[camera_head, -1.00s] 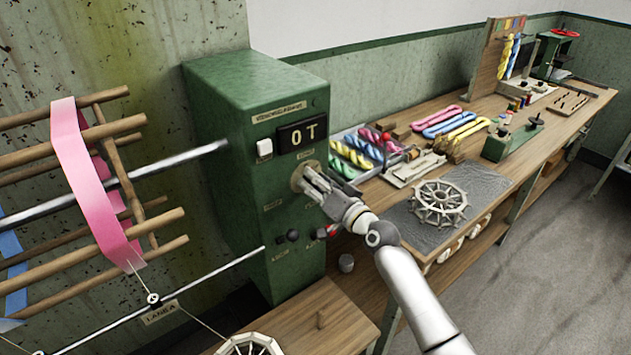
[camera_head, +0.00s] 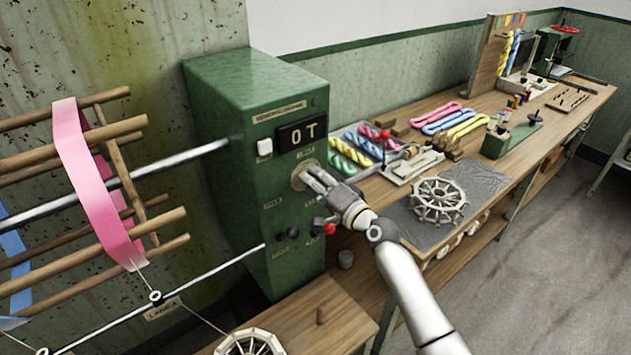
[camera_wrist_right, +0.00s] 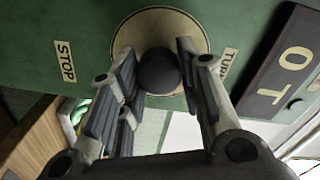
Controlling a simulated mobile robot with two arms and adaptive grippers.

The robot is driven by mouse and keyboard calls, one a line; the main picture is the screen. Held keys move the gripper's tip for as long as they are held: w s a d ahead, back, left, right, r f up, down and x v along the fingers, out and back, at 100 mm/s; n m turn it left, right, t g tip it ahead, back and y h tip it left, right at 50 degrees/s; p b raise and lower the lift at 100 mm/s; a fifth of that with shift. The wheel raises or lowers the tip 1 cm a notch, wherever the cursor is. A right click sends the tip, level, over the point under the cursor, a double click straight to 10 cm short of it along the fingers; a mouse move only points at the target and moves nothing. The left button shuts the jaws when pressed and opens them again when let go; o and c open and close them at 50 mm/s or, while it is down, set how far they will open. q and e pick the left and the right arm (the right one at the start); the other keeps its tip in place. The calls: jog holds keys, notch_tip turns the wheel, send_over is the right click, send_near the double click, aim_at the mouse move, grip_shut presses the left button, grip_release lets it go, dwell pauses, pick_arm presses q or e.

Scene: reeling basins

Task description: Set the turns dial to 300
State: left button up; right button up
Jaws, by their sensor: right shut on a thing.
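The turns dial is a dark round knob (camera_wrist_right: 158,72) on a pale disc (camera_wrist_right: 125,40) on the green machine box (camera_head: 225,100). A label with the visible letters "TUR" (camera_wrist_right: 228,66) and a "STOP" label (camera_wrist_right: 65,61) flank it in the wrist view. My right gripper (camera_head: 308,180) is shut on the knob, its fingers on either side of it. In the head view the gripper hides the knob, and only the disc's edge shows. The dark display (camera_head: 302,134) above reads "0 T". My left gripper is not in view.
Below the dial are a black knob (camera_head: 292,233) and a red knob (camera_head: 330,228). A white switch (camera_head: 264,147) is beside the display. A wooden reel with pink ribbon (camera_head: 90,180) stands left. A workbench with skeins (camera_head: 440,120) and a spoked wheel (camera_head: 437,200) extends right.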

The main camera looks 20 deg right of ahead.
jog(key=o, duration=1)
jog(key=shift+o, duration=0.2)
jog(key=shift+s, duration=0.1)
jog(key=v, duration=1.2)
